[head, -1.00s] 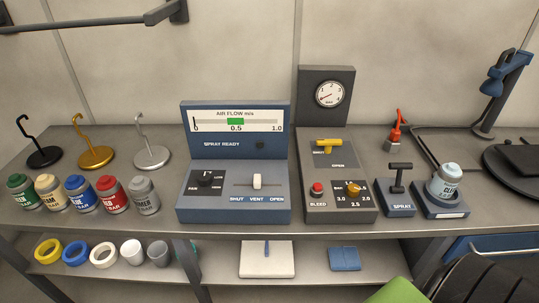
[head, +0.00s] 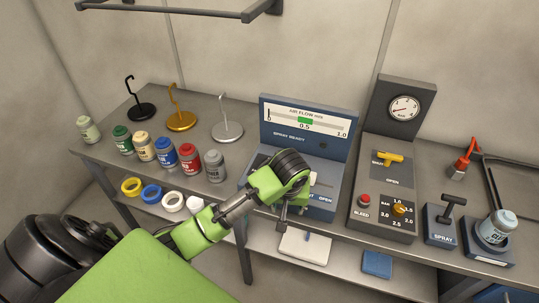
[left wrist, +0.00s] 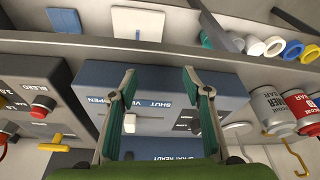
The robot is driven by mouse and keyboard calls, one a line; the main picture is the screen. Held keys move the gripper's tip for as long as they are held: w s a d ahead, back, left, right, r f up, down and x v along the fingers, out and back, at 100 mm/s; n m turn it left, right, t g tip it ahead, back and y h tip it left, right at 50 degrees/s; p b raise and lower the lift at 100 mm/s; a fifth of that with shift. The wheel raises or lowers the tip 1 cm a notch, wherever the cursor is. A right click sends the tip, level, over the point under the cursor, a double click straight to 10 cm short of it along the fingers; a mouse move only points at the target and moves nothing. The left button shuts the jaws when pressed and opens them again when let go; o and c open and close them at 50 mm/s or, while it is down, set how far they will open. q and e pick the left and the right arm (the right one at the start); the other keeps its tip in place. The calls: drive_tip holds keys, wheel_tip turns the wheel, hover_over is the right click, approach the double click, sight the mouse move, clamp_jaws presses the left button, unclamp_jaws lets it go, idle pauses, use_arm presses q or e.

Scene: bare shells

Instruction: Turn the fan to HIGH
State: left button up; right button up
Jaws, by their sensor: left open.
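In the left wrist view the panel (left wrist: 160,78) appears upside down, with a dark knob (left wrist: 196,124) beside the right finger and a pale slider (left wrist: 130,122) near the left finger. My left gripper (head: 284,214) hangs over the panel's front, and my arm hides the knob in the head view. In the left wrist view the gripper (left wrist: 159,76) is open and empty. My right gripper is out of view.
A grey box with a gauge (head: 403,108), yellow handle (head: 388,158) and red bleed button (head: 365,199) stands right of the panel. Several paint jars (head: 188,157) and hook stands (head: 227,130) are at its left. A lower shelf holds a white pad (head: 304,248).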

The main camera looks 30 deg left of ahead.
sight(268, 161)
use_arm(q)
drive_tip(key=w+a+r+n+y, duration=0.1)
drive_tip(key=w+a+r+n, duration=0.3)
drive_tip(key=r, duration=0.3)
drive_tip(key=w+a+r+n+y, duration=0.1)
drive_tip(key=w+a+r+n, duration=0.3)
drive_tip(key=r, duration=0.3)
drive_tip(key=shift+m+g, duration=0.4)
drive_tip(key=shift+m, duration=0.2)
drive_tip(key=p+x, duration=0.1)
drive_tip(key=x, duration=0.3)
drive_tip(key=a+p+x, duration=0.1)
drive_tip(key=x, duration=0.4)
drive_tip(key=p+x, duration=0.1)
drive_tip(key=x, duration=0.3)
drive_tip(key=shift+w+a+r+p, duration=0.15)
drive_tip(key=shift+w+a+p, duration=0.05)
drive_tip(key=shift+a+p, duration=0.2)
drive_tip(key=shift+w+f, duration=0.15)
drive_tip(key=shift+f, duration=0.35)
drive_tip(key=shift+y, duration=0.3)
use_arm(e)
drive_tip(key=r, duration=0.4)
drive_tip(key=shift+w+d, duration=0.15)
drive_tip(key=shift+w, duration=0.1)
use_arm(q)
drive_tip(key=c, duration=1.1)
